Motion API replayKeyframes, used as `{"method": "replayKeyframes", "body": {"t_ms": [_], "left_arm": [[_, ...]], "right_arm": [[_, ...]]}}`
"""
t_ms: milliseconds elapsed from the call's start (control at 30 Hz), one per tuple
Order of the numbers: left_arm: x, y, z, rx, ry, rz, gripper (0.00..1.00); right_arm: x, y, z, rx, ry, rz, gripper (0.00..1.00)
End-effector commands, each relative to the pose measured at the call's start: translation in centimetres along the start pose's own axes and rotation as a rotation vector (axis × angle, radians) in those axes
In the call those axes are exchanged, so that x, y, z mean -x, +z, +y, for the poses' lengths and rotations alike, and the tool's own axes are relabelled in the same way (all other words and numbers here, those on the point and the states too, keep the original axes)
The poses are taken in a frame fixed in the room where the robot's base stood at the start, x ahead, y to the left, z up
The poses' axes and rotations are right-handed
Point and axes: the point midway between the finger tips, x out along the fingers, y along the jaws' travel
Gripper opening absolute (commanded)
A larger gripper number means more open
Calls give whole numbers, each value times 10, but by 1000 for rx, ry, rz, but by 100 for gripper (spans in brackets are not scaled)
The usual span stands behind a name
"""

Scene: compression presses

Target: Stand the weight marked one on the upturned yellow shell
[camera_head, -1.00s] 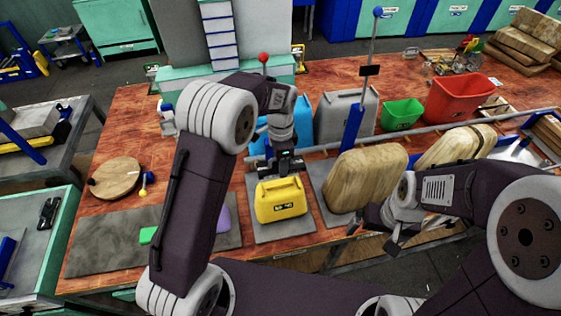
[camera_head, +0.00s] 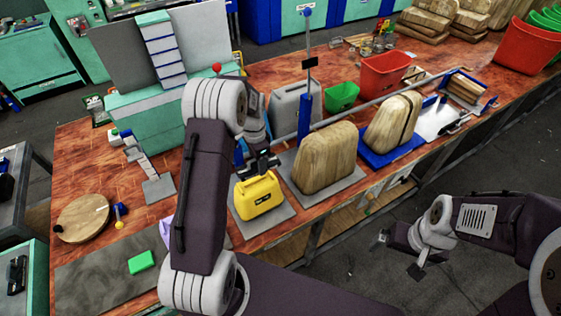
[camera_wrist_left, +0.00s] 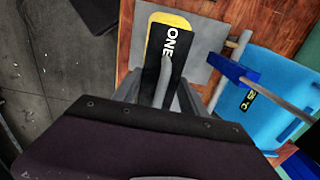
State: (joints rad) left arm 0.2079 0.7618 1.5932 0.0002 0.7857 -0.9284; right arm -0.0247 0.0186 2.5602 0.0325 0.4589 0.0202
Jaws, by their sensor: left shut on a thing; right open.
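The yellow weight (camera_head: 259,199) has a black label, which reads "ONE" in the left wrist view (camera_wrist_left: 172,50). It is upright at a grey plate (camera_head: 240,226) on the table's front edge; I cannot tell whether it rests there or is just clear of it. My left gripper (camera_head: 259,168) is shut on its top handle, and the arm hides part of the table. My right gripper (camera_head: 402,257) is open and empty, in front of the table over the floor. I cannot make out an upturned yellow shell in either view.
Wood-coloured blocks stand on a grey plate (camera_head: 343,186) and a blue base (camera_head: 402,154) right of the weight. A blue post (camera_head: 304,117) and long rail rise behind. A green block (camera_head: 141,262) lies on a dark mat (camera_head: 85,288) at left. A round board (camera_head: 82,219) lies beyond.

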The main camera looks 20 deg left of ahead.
Motion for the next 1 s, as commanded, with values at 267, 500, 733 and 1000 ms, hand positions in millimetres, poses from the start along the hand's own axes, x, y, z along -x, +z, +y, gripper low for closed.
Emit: {"method": "replayKeyframes", "body": {"t_ms": [267,500,733,1000], "left_arm": [[3,12,-9,38,-3,3,0],[-7,12,-9,36,-3,2,0],[-34,12,-9,36,-2,2,0],[-64,12,-9,36,-3,3,0]], "right_arm": [[3,0,0,0,0,0,100],[-6,1,0,0,0,0,100],[-30,3,1,0,0,0,100],[-57,6,1,0,0,0,100]]}}
